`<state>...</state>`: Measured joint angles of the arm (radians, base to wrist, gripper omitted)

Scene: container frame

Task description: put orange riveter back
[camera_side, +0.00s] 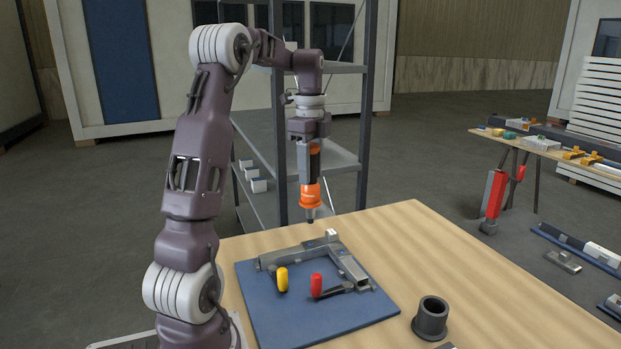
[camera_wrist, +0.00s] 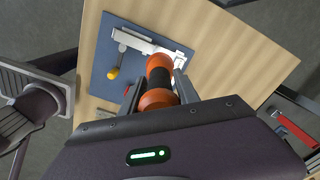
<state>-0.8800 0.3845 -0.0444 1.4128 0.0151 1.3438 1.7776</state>
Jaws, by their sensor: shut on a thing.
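The orange riveter (camera_side: 310,192) has an orange and black body with a dark tip pointing down. It hangs upright in my gripper (camera_side: 312,145), which is shut on it, high above the back of the table. In the wrist view the riveter (camera_wrist: 159,66) lies between the two fingers of my gripper (camera_wrist: 162,88). A dark grey cylindrical holder (camera_side: 431,317) with an open top stands on the table at the front right, apart from the riveter. The wrist view does not show this holder clearly.
A blue mat (camera_side: 262,316) on the wooden table (camera_side: 480,300) carries a grey metal corner frame (camera_side: 335,255) with a yellow-handled clamp (camera_side: 282,279) and a red-handled clamp (camera_side: 316,285). A metal shelf (camera_side: 345,160) stands behind the table. The table's right side is mostly clear.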

